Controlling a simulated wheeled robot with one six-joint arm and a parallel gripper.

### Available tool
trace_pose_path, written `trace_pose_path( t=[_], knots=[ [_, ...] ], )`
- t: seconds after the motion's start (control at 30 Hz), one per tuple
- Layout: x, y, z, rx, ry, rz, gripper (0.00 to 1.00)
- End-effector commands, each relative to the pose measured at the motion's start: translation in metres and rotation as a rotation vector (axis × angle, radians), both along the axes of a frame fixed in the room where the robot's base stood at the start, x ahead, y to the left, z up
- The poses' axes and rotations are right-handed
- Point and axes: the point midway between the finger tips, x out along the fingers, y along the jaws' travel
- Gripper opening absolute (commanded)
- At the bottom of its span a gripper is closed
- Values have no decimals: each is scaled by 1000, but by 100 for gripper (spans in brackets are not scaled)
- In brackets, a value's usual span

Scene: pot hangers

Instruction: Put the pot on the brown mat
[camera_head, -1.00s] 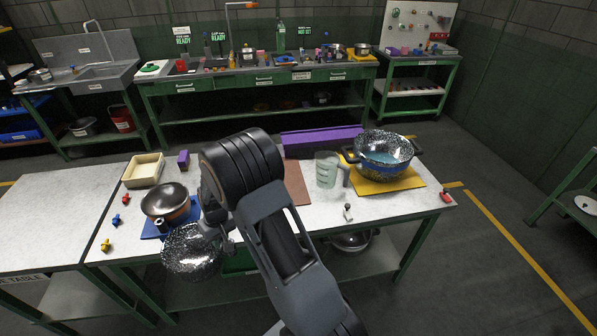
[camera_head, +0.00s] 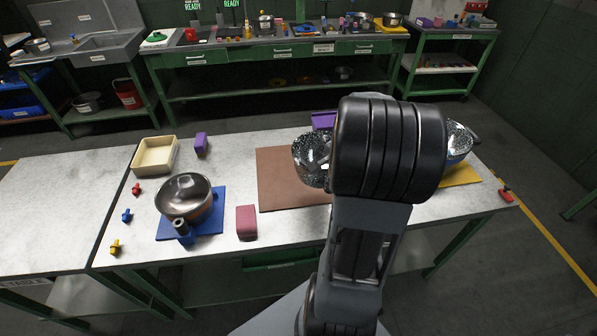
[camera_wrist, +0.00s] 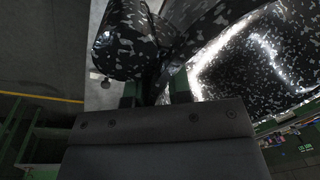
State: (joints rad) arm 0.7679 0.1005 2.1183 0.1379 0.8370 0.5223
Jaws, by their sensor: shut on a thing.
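A black-and-white speckled pot (camera_head: 310,158) is over the right part of the brown mat (camera_head: 285,188) in the head view. My arm hides its right side. Whether it touches the mat or hangs above it cannot be told. In the wrist view the speckled pot (camera_wrist: 255,60) fills the upper right, with its dark speckled handle (camera_wrist: 125,42) at the fingers. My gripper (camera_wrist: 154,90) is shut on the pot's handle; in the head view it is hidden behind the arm. The left part of the brown mat is bare.
A cream tray (camera_head: 154,156) and purple block (camera_head: 201,144) stand behind. Another speckled pot (camera_head: 459,142) is on a yellow mat (camera_head: 460,177) at right, partly hidden.

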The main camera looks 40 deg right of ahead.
Motion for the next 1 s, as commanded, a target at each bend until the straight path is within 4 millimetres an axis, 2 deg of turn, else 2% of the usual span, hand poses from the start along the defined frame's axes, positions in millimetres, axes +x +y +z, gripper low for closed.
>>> trace_pose_path(
  t=[0.17,0.37,0.5,0.7,1.0],
  knots=[
    [29,1,-12,1,1,-23,0],
    [75,7,-33,0,1,-27,0],
    [95,11,-58,1,1,-29,0],
    [114,15,-80,-2,-3,-29,0],
    [126,18,-95,-1,-3,-26,0]
  ],
)
